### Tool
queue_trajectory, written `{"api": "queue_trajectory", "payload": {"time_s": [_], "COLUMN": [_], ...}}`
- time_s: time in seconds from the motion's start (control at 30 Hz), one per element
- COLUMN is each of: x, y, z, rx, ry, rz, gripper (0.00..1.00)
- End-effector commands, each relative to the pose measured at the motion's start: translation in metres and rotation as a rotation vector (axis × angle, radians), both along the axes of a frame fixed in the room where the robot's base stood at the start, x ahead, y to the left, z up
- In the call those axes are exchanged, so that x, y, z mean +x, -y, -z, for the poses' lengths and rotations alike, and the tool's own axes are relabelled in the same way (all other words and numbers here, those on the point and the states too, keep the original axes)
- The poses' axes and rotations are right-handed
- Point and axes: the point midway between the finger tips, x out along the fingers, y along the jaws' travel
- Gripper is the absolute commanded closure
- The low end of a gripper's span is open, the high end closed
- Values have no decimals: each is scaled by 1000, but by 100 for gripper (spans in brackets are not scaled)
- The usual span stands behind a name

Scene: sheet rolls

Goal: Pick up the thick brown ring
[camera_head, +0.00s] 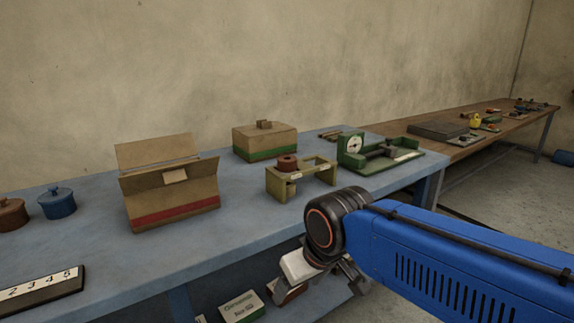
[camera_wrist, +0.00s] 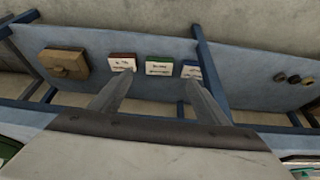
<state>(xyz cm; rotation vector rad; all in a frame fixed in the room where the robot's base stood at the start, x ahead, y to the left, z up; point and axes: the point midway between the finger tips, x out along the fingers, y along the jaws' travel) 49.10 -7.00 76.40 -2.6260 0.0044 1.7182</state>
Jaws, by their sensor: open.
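A reddish-brown ring-like piece (camera_head: 287,163) sits on the yellow stand (camera_head: 279,187) on the blue table. Small dark round pieces lie on the lower shelf at the right of the wrist view; the middle one (camera_wrist: 293,79) looks brownish, but which is the thick brown ring I cannot tell. My gripper (camera_wrist: 155,88) is open and empty, pointing towards the lower shelf, left of these pieces. In the head view my gripper is low in front of the table, partly hidden by my arm.
The lower shelf (camera_wrist: 235,90) holds a tan box (camera_wrist: 62,63) and small boxes with red (camera_wrist: 122,62), green (camera_wrist: 160,66) and blue (camera_wrist: 191,69) edges. Blue table posts flank it. A cardboard box (camera_head: 172,193) and green device (camera_head: 378,153) stand on the blue tabletop (camera_head: 110,270).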

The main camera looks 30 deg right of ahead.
Motion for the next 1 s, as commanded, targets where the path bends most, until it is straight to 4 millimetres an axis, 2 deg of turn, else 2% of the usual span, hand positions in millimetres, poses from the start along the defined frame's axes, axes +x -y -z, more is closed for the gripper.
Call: {"api": "queue_trajectory", "payload": {"time_s": [0.17, 0.47, 0.7, 1.0], "x": [23, 94, 152, 220], "y": [5, 26, 49, 87], "z": [-35, -136, -206, -276], "rx": [33, 136, 207, 276], "ry": [-26, -109, -170, -240], "rz": [97, 436, 721, 1081], "gripper": [30, 30, 30, 30]}}
